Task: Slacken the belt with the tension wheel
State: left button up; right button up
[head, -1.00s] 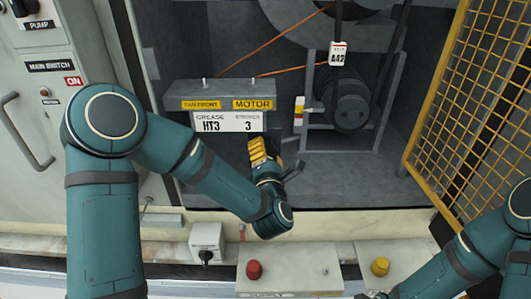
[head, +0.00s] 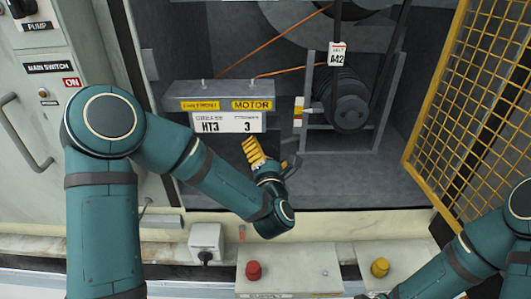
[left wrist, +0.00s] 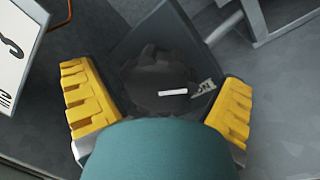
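The dark belt (head: 390,68) runs up from the grooved motor pulley (head: 347,104) inside the open cabinet, with a white tag (head: 338,54) hanging near it. I cannot make out the tension wheel for certain in the head view. My left gripper (head: 274,152) is inside the cabinet opening, below and left of the pulley. In the left wrist view its yellow-padded fingers (left wrist: 158,98) stand wide apart. Between them is a dark shape with a short white bar; I cannot tell whether it is the wheel. My right arm enters at bottom right, its gripper out of view.
A grey box with a HT3 label (head: 228,122) stands just left of my left gripper. A yellow mesh guard (head: 475,120) stands right. Red (head: 253,270) and yellow (head: 380,267) buttons are at the front.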

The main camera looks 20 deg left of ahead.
pick_arm(q)
jog(key=shift+s, duration=0.15)
jog(key=v, duration=0.7)
jog(key=shift+s+d, duration=0.1)
jog(key=shift+s, duration=0.05)
dwell(0.4)
